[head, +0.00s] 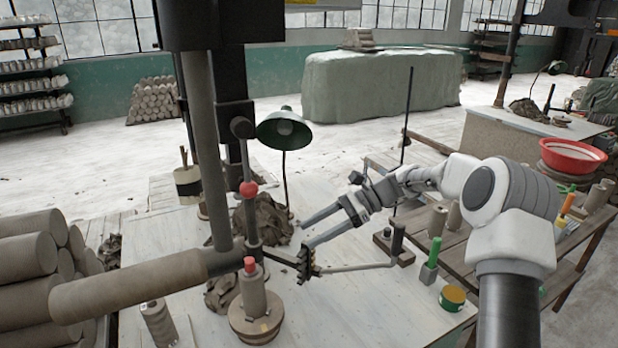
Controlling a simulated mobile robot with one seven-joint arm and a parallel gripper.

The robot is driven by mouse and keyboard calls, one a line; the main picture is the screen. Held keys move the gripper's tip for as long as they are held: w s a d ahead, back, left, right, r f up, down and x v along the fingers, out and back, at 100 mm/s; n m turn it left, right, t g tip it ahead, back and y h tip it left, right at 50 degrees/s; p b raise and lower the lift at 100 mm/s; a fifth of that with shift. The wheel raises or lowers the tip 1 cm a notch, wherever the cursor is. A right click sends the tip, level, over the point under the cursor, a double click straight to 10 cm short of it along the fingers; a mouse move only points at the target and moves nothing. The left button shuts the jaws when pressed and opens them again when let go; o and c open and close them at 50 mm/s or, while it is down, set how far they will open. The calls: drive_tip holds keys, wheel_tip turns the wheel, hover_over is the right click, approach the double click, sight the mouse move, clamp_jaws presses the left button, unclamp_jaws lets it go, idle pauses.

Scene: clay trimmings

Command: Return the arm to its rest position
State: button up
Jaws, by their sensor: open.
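My arm reaches in from the right over the pale worktable (160,245). My gripper (306,234) points left, its two long grey fingers apart with nothing seen between them. A heap of brown clay trimmings (262,222) lies just left of the fingertips, beyond the upright post. A smaller clay lump (222,293) lies nearer the front, partly hidden behind the cylinder with the red top. Whether the fingers touch anything is hard to tell from this view.
A green lamp (284,130) stands behind the clay heap. A brown press-like machine (140,288) blocks the left. A jointed metal rod (350,267) with a dark end lies below my gripper. A red-topped clay cylinder (253,292), green-handled tool (431,262) and red basin (572,155) stand nearby.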

drive_tip(key=s+d+r+n+t+h, duration=0.1)
drive_tip(key=s+r+n+h, duration=0.3)
drive_tip(key=s, duration=0.4)
drive_tip(key=s+d+r+n+t+h, duration=0.2)
drive_tip(key=s+r+n+h, duration=0.25)
drive_tip(key=s, duration=0.35)
drive_tip(key=s+d+n+t+h, duration=0.2)
drive_tip(key=s+d+n, duration=0.1)
drive_tip(key=s, duration=0.5)
drive_tip(key=s+d+r+n+t+h, duration=0.1)
drive_tip(key=s+d+n+t+h, duration=0.1)
drive_tip(key=s+d, duration=0.3)
drive_tip(key=shift+s+r+n+t, duration=0.25)
drive_tip(key=shift+s+n+t, duration=0.45)
drive_tip(key=shift+s, duration=0.9)
drive_tip(key=shift+c, duration=0.3)
